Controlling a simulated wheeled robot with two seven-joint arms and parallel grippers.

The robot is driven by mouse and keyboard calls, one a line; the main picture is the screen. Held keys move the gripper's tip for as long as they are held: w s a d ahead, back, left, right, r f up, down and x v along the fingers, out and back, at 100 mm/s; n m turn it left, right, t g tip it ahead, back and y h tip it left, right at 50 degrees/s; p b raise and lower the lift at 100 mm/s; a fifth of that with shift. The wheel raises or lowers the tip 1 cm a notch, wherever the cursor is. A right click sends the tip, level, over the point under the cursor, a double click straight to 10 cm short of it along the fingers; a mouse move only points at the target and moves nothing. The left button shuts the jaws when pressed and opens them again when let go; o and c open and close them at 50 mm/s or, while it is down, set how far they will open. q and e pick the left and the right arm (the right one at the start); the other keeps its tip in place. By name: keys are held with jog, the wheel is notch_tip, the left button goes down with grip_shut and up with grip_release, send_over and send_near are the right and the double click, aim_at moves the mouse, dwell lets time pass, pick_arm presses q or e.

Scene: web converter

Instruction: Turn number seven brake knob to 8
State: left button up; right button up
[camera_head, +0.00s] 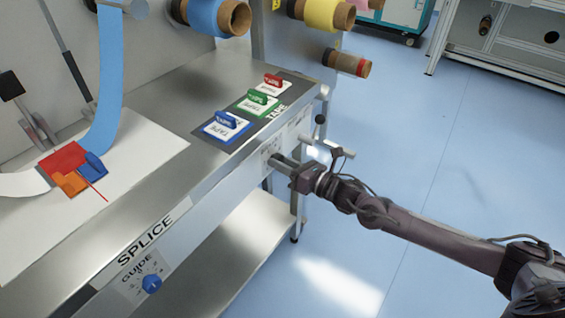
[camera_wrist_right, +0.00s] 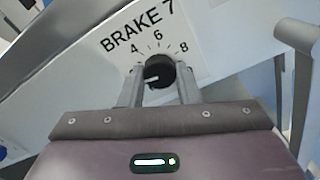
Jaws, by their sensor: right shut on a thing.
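The number seven brake knob (camera_wrist_right: 158,70) is black and round, on a white panel under the label BRAKE 7 (camera_wrist_right: 137,27). Its white pointer mark lies toward the left of the wrist picture, below the 4. The 6 stands above the knob and the 8 (camera_wrist_right: 184,47) at its upper right. My right gripper (camera_wrist_right: 160,82) is shut on the knob, one finger on each side. In the head view my right gripper (camera_head: 274,162) reaches the front panel from the right and the knob is hidden there. My left gripper is not in view.
A blue guide knob (camera_head: 151,283) sits on the front panel at lower left. Blue, green and red tape handles (camera_head: 259,97) stand on the steel table (camera_head: 150,105). A metal bar with a handle (camera_head: 325,148) is close beside my right gripper. Blue floor lies open at right.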

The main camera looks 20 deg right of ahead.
jog(key=shift+m, duration=0.3)
jog(key=m+p, duration=0.2)
jog(key=m, duration=0.6)
jog(key=m+p, duration=0.2)
jog(key=m, duration=0.7)
jog(key=m+p, duration=0.2)
jog(key=m, duration=0.6)
jog(key=shift+r+p, duration=0.3)
jog(key=shift+p, duration=0.05)
jog(key=m+p, duration=0.1)
jog(key=m, duration=0.2)
jog(key=shift+m, duration=0.4)
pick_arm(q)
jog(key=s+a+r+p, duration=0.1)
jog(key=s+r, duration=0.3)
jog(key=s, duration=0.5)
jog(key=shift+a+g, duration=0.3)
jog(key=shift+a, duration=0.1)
pick_arm(e)
jog(key=shift+m, duration=1.3)
jog(key=shift+f, duration=0.1)
